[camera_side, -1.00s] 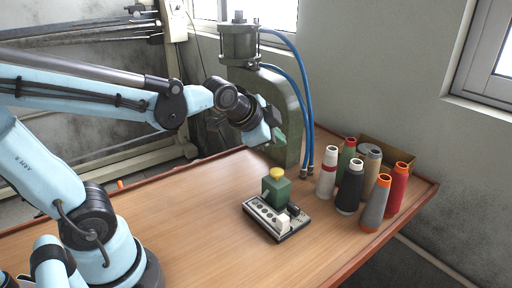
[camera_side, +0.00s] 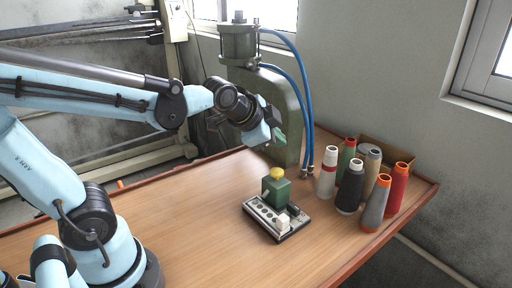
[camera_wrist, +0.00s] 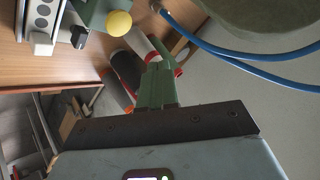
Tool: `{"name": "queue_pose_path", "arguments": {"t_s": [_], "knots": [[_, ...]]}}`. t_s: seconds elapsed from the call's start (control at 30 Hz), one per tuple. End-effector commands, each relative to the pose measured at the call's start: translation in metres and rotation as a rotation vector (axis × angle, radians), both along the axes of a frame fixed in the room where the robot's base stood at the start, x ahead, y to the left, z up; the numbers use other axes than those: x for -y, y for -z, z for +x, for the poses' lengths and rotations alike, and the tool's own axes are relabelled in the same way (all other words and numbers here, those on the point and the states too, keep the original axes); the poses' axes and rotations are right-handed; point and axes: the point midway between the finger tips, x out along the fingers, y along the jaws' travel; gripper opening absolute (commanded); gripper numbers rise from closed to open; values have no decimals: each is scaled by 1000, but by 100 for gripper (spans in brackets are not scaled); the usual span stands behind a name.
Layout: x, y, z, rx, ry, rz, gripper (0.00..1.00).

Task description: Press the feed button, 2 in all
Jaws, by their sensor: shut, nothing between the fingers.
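The feed button is a yellow dome (camera_side: 277,173) on top of a green box (camera_side: 276,190), which stands on a small control panel (camera_side: 262,217) on the table. In the wrist view the yellow button (camera_wrist: 119,23) shows near the top, with the panel (camera_wrist: 42,22) at the upper left. My gripper (camera_side: 281,136) is above the table, in front of the press frame, higher than the button and apart from it. Its green fingers (camera_wrist: 158,80) are together in the wrist view, with nothing between them.
A green pneumatic press (camera_side: 285,105) with blue hoses (camera_side: 303,90) stands behind my gripper. Several thread cones, such as a black one (camera_side: 349,188) and a red one (camera_side: 397,188), stand to the right. An open box (camera_side: 388,153) is behind them.

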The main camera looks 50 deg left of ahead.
Motion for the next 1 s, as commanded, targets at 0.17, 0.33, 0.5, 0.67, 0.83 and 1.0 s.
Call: {"name": "queue_pose_path", "arguments": {"t_s": [0.17, 0.33, 0.5, 0.67, 0.83, 1.0], "knots": [[0, 0, 0, 0, 0, 0, 0], [0, -13, 1, 0, 0, 0, 0], [0, -32, 1, 0, 0, 0, 0], [0, -38, 0, 0, 0, 0, 0], [0, -38, 0, 0, 0, 0, 0], [0, -36, 0, 0, 0, 0, 0]]}}
